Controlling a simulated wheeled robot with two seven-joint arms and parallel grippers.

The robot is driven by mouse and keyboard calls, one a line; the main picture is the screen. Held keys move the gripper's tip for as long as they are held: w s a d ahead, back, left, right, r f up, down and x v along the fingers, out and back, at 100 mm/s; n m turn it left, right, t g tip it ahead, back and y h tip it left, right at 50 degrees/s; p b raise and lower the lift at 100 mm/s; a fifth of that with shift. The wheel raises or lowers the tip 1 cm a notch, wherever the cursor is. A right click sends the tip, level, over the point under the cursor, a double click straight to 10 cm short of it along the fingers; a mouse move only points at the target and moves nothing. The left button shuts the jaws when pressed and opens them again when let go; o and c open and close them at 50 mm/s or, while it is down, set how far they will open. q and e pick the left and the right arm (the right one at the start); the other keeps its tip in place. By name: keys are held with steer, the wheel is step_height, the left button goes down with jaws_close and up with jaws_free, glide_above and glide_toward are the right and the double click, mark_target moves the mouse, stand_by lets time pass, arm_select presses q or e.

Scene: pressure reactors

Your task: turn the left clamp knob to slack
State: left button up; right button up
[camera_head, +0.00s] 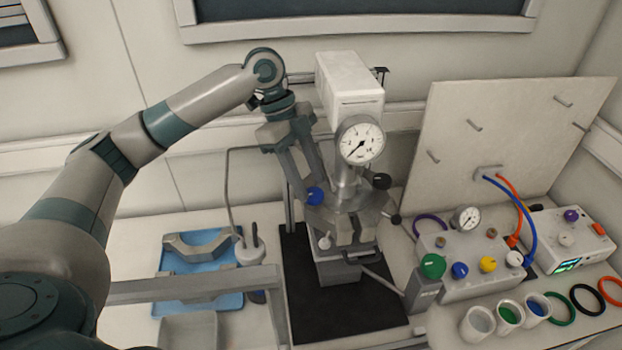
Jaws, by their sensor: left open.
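The pressure reactor (349,185) stands in the middle, with a round pressure gauge (360,140) on its head. A blue knob (315,196) is on the left side of its clamp; I take it for the left clamp knob. A black knob (381,181) is on the right side. My left gripper (304,182) points down at the blue knob from above, its fingers apart, with the tips close around or just above it. Whether they touch it I cannot tell. My right gripper is not in view.
A white motor box (349,82) rises behind the gauge. A metal rail (190,288) crosses at front left, near a blue tray (196,262) holding a grey clamp part (197,246). A control box (470,266) and an upright panel (505,130) stand at right. Cups and rings lie at front right.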

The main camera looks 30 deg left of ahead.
mark_target(314, 198)
arm_select(q)
steer(key=shift+x, duration=1.1)
steer(key=shift+c, duration=0.4)
steer(key=c, duration=0.7)
steer(key=shift+n, duration=0.3)
steer(key=n+t, duration=0.1)
steer(key=n, duration=0.2)
steer(key=shift+s, duration=0.1)
steer(key=n+t, duration=0.1)
steer(key=n, duration=0.2)
steer(key=shift+s+d+n+t, duration=0.1)
steer(key=shift+n+t, duration=0.3)
steer(key=n+t+y, duration=0.1)
steer(key=n, duration=0.2)
steer(key=n+y, duration=0.1)
steer(key=n, duration=0.2)
steer(key=shift+s+d+t, duration=0.1)
steer(key=shift+t, duration=0.3)
steer(key=shift+n, duration=0.3)
